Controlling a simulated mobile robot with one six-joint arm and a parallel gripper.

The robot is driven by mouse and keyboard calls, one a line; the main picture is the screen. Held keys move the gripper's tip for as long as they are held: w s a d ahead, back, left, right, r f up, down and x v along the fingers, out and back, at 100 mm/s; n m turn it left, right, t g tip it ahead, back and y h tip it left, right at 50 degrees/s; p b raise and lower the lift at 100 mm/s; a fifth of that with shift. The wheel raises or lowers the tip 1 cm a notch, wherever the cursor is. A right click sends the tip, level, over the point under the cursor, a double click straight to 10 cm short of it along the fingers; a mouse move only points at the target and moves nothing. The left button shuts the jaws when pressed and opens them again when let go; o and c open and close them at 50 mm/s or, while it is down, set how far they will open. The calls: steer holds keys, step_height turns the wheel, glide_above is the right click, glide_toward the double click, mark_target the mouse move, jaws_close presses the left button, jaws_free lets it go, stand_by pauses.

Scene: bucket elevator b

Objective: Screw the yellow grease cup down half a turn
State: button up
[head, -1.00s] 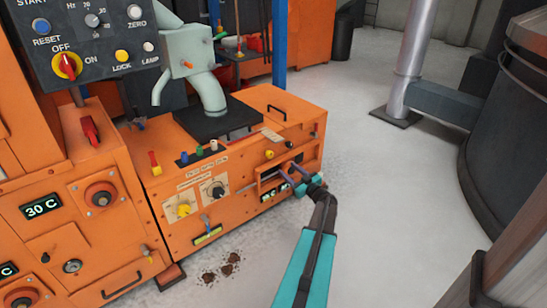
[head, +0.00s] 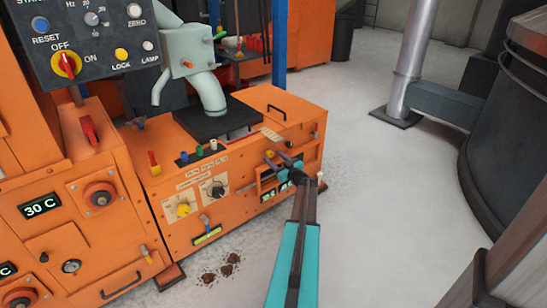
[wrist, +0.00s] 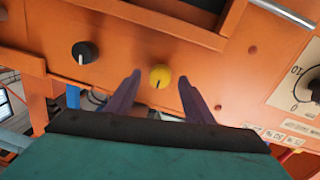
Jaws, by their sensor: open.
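The yellow grease cup (wrist: 160,77) is a small round knob with a dark line on its face, set in the orange panel. In the head view the cup (head: 270,153) shows at the upper right of the low orange cabinet's front. My gripper (wrist: 160,82) is open in the wrist view, its two purple fingers on either side of the cup in the picture. The cup looks centred between them, with a gap on both sides. I cannot tell whether the fingertips reach around it. In the head view my gripper (head: 282,161) is close to the cup.
A black knob (wrist: 83,52) sits beside the cup on the same panel. A dial (wrist: 308,88) is at the right in the wrist view. A recessed opening (head: 270,186) lies below the cup in the head view. The floor at right (head: 375,180) is clear.

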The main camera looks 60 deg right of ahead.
steer(key=shift+w+d, duration=0.3)
steer(key=shift+w, duration=0.3)
steer(key=c, duration=1)
steer(key=shift+s+d, duration=0.1)
steer(key=shift+d, duration=0.45)
steer(key=shift+c, duration=0.2)
steer(key=shift+a, duration=0.4)
